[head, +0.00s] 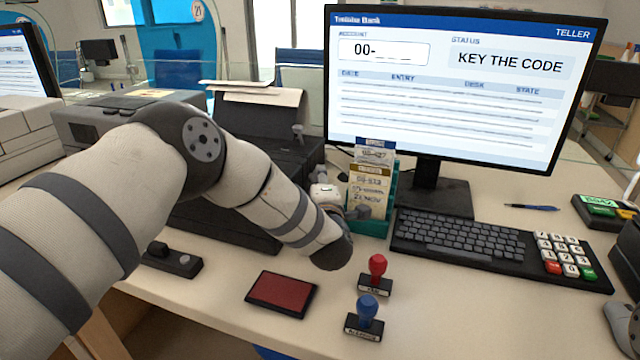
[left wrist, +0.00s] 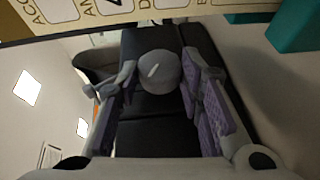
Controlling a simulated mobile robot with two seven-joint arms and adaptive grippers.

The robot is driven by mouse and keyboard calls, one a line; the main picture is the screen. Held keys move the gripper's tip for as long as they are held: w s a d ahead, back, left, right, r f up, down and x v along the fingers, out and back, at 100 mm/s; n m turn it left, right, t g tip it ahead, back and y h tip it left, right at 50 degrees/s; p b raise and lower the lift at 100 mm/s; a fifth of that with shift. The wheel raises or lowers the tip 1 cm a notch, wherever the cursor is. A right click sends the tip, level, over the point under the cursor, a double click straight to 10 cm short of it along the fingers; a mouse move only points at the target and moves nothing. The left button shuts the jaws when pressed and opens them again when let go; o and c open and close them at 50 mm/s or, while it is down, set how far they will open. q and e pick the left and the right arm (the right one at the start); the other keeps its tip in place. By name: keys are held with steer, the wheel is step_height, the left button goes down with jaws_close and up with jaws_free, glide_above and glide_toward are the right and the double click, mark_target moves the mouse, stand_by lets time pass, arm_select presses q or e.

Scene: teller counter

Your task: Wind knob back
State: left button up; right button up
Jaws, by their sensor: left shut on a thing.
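The knob (left wrist: 160,72) is a round grey disc with a short white mark on its face, tilted up to the right. It is on the side of a dark printer (left wrist: 155,105). My left gripper (left wrist: 157,78) has one finger on each side of the knob and is shut on it. In the head view the printer (head: 225,215) stands left of the monitor, and my left arm reaches across it. My left gripper (head: 327,192) is at its right side there, and the knob is mostly hidden.
A teal card holder (head: 372,228) stands close right of my gripper. The monitor (head: 455,85) reads "KEY THE CODE". A keyboard (head: 460,240), red stamp (head: 377,270), blue stamp (head: 366,315) and red ink pad (head: 281,292) are on the counter. Clear counter lies right of the stamps.

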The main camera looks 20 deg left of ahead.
arm_select(q)
steer(key=shift+r+g, duration=0.4)
steer(key=shift+r, duration=0.05)
steer(key=shift+w+r+m+g+h+p, duration=0.15)
steer(key=shift+m+g+h+p, duration=0.2)
steer(key=shift+g, duration=0.85)
steer(key=shift+w+m+g+h, duration=0.1)
steer(key=shift+m+g+h, duration=0.2)
steer(key=shift+g, duration=0.5)
steer(key=shift+f+g+b, duration=0.2)
steer(key=shift+g+b, duration=0.2)
steer(key=shift+g, duration=0.1)
steer(key=g+b, duration=0.1)
steer(key=m+g+b, duration=0.1)
steer(key=g+b, duration=0.1)
steer(key=shift+w+r, duration=0.15)
steer(key=shift+w, duration=0.15)
steer(key=shift+w+r+m+g+b, duration=0.1)
steer(key=shift+r+m+g+b, duration=0.25)
steer(key=shift+g+b, duration=0.45)
arm_select(e)
steer(key=s+f+g, duration=0.1)
steer(key=s+f, duration=0.3)
steer(key=f, duration=0.1)
steer(key=shift+s+g, duration=0.3)
steer(key=shift+g, duration=0.1)
arm_select(q)
steer(key=shift+r, duration=0.1)
arm_select(e)
steer(key=shift+f, duration=0.1)
